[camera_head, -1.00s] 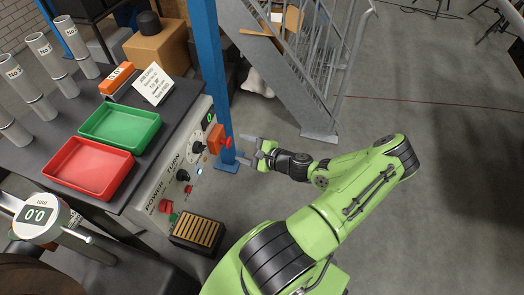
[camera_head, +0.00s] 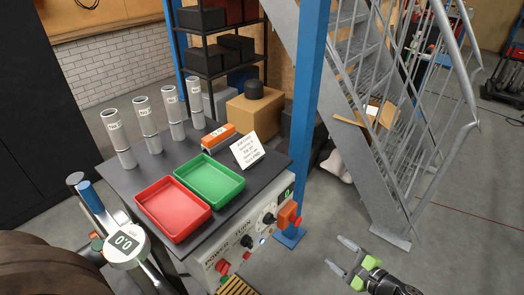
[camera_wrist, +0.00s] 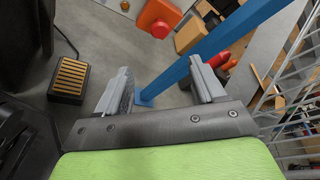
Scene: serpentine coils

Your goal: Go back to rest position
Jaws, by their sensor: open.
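My gripper (camera_head: 342,256) is at the lower right of the head view, in front of the bench and to the right of its control panel. Its two fingers are apart with nothing between them. In the wrist view my gripper (camera_wrist: 160,88) is also open and empty, with the floor and the foot of a blue post beyond the fingers. Most of my arm is outside the head view.
The dark bench (camera_head: 128,178) holds a red tray (camera_head: 173,209), a green tray (camera_head: 210,178) and several grey cylinders. A blue post (camera_head: 306,120) and metal stairs (camera_head: 385,190) stand behind my gripper. A slatted pedal (camera_wrist: 69,77) lies on the floor.

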